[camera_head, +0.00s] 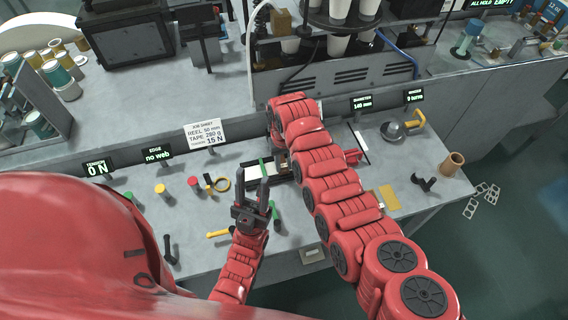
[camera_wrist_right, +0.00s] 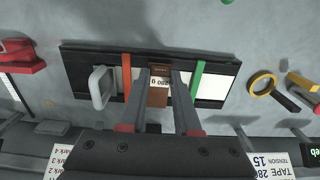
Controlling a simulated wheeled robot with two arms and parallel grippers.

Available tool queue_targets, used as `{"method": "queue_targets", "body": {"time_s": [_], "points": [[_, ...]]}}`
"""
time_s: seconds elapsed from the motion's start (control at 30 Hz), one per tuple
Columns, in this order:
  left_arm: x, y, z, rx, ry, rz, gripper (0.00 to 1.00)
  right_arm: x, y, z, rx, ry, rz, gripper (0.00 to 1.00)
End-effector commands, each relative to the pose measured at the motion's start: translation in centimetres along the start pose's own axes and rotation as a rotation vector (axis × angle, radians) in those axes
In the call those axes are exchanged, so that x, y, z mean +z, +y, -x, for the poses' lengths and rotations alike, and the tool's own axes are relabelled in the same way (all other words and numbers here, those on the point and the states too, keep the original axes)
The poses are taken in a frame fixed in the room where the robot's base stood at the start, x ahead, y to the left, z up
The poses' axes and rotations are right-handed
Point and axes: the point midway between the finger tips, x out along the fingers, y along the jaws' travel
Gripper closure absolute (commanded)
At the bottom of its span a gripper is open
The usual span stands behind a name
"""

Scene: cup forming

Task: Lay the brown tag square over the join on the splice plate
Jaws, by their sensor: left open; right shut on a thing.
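The black splice plate (camera_wrist_right: 75,75) lies across the wrist view. A pale strip (camera_wrist_right: 218,84) runs along it, with an orange band (camera_wrist_right: 127,75) at left and a green band (camera_wrist_right: 197,80) at right. My right gripper (camera_wrist_right: 160,78) is shut on the brown tag (camera_wrist_right: 157,98), over the plate between the bands. The tag shows a pale "280 g" label; the fingers hide its sides and the join. I cannot tell whether it touches the plate. In the head view my right arm hides much of the plate (camera_head: 228,172). My left gripper (camera_head: 251,192) is open and empty, in front of the plate.
A grey loop handle (camera_wrist_right: 100,88) stands on the plate's left part. A yellow-ringed magnifier (camera_wrist_right: 262,84) lies beside the plate. Small red and yellow capped pieces (camera_head: 162,190) and a yellow-handled tool (camera_head: 219,234) lie left of my left gripper. A brown cup (camera_head: 453,164) stands far right.

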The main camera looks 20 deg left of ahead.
Motion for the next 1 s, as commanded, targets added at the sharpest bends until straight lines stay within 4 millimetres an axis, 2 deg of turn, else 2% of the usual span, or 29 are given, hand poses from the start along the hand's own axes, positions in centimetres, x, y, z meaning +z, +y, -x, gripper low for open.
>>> {"method": "queue_targets", "body": {"time_s": [0.47, 1.0], "points": [[0.00, 0.00, 0.03, 0.000, 0.000, 0.000, 0.55, -0.03, -0.01, 0.00, 0.000, 0.001, 0.000, 1.00], [0.14, 0.04, 0.81, 0.000, 0.000, 0.000, 0.55, -0.06, -0.01, -0.91, 0.000, 0.002, 0.000, 1.00]]}}
